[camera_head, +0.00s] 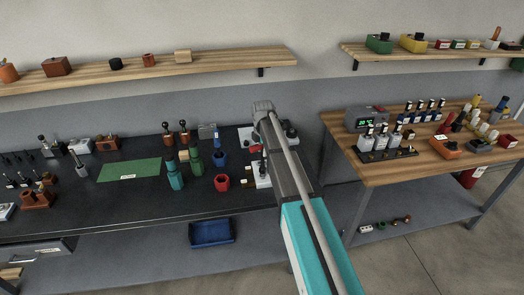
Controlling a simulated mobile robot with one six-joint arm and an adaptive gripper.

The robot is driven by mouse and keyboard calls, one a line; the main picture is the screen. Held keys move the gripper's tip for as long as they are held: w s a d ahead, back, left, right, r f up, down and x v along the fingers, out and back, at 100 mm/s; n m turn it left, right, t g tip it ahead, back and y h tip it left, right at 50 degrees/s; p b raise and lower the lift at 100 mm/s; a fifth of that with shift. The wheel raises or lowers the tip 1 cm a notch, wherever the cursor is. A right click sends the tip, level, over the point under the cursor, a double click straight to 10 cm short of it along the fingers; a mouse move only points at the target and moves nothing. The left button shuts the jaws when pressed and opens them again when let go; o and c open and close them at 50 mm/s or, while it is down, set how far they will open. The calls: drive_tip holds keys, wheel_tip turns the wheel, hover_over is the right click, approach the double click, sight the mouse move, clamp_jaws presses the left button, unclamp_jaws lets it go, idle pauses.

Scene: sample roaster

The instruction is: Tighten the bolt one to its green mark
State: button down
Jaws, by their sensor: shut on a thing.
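My arm reaches up from the bottom centre, and its wrist end stands over the right end of the dark bench (100,222). My gripper is hidden behind my own arm, so its jaws and what they touch do not show. A pale device (262,176) with dark parts stands on the bench just left of my arm, partly covered by it. Bolt one and its green mark cannot be made out in this view.
A green mat (128,170), a teal grinder-like thing (174,178), a blue cup (220,159) and a red cup (222,183) are on the bench. A blue tray (212,233) lies below. A wooden table (385,175) with several tools stands right.

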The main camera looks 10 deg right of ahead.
drive_tip(key=shift+f+b, duration=1.15)
drive_tip(key=shift+m, duration=0.3)
idle(0.5)
drive_tip(key=shift+m, duration=1.6)
drive_tip(key=shift+m, duration=3.8)
